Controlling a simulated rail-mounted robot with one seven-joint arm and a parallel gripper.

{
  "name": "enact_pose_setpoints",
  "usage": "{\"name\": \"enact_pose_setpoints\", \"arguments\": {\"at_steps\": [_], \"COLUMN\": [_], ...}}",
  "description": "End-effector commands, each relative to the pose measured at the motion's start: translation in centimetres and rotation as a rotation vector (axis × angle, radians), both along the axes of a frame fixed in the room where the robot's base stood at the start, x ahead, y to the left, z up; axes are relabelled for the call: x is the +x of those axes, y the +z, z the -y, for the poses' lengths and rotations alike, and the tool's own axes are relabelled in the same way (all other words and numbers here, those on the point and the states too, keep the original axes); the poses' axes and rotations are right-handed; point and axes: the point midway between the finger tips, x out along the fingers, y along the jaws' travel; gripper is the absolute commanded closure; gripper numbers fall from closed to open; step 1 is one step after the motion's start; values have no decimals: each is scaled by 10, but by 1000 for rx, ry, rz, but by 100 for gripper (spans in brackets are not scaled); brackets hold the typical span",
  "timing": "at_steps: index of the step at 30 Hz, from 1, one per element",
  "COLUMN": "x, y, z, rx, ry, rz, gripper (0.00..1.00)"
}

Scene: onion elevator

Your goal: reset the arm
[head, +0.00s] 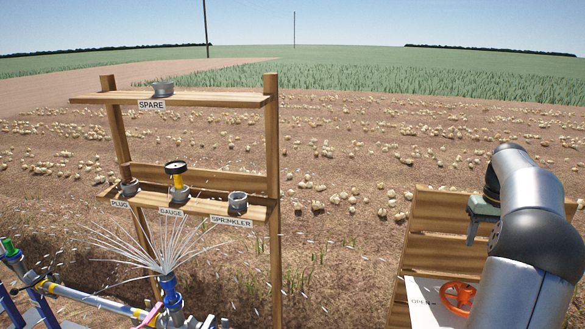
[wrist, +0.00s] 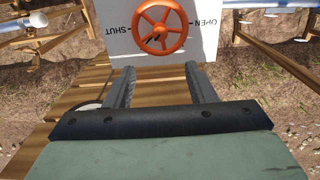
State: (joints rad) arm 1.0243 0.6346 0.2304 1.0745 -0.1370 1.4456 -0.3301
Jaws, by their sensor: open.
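My gripper (head: 474,232) hangs at the right in the head view, in front of a wooden board. In the wrist view its two grey fingers (wrist: 160,70) are apart, with nothing between them. Beyond the fingertips is an orange handwheel (wrist: 160,28) on a white panel (wrist: 215,50) marked SHUT and OPEN. The wheel also shows at the lower right of the head view (head: 458,296), partly hidden by my arm. I cannot see any contact between gripper and wheel.
A wooden rack stands left of centre, with a lower shelf (head: 200,205) and a top shelf (head: 215,99). A yellow and black gauge (head: 178,182) stands in its holder; the SPARE (head: 163,88) and SPRINKLER (head: 238,202) holders look empty. A blue sprinkler (head: 171,292) sprays water in front.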

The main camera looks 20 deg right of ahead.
Motion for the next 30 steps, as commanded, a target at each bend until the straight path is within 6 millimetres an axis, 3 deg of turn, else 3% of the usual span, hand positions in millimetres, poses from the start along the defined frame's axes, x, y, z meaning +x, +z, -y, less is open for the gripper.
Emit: {"name": "enact_pose_setpoints", "arguments": {"at_steps": [2, 5, 8, 10, 14, 17, 21, 25, 30], "x": [3, 16, 34, 42, 35, 11, -46, -104, -153], "y": [1, 6, 12, 14, 13, 4, -19, -47, -74], "z": [-6, -35, -92, -144, -245, -317, -402, -452, -481], "rx": [-1, -7, -19, -30, -46, -53, -48, -31, -12], "ry": [8, 42, 104, 155, 246, 311, 394, 453, 497], "rz": [0, -5, -13, -15, -13, -6, 14, 31, 42], "gripper": [50, 50, 50, 50, 50, 50, 50, 50, 50]}}
